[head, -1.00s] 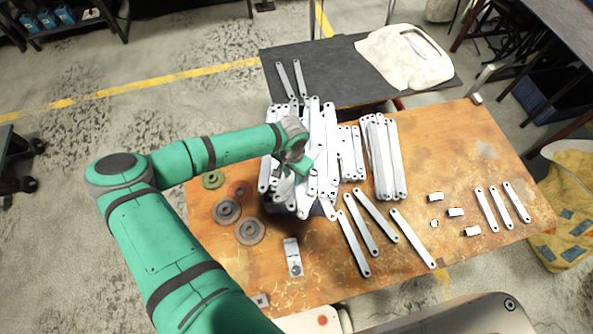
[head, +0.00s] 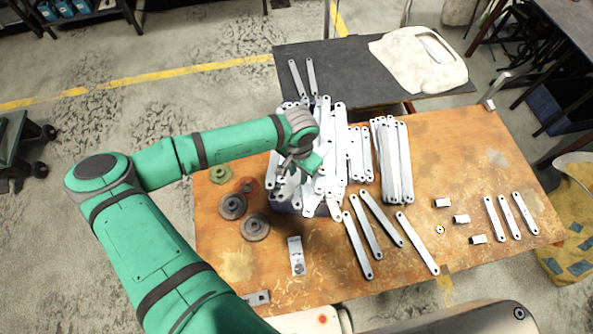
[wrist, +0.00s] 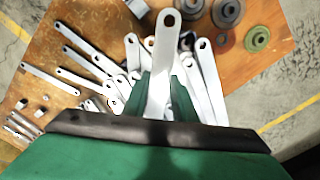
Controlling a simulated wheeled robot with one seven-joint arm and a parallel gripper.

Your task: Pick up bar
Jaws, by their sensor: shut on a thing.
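The bars are flat galvanized strips with a hole at each end. Many lie in a heap (head: 338,130) over a dark bin near the left part of the wooden table. My gripper (head: 298,172) is at this heap in the head view. In the wrist view my gripper (wrist: 165,100) is shut on one bar (wrist: 163,55), with green fingers on both sides of it. The bar's holed end points away from my gripper. Other bars of the heap (wrist: 205,75) lie behind it. Whether the held bar touches them I cannot tell.
On the wooden table (head: 470,150), several loose bars (head: 362,235) lie in front of the heap and a neat stack (head: 393,165) stands to its right. Round discs (head: 255,226) lie left, small blocks (head: 461,219) right. A dark table (head: 350,70) adjoins behind.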

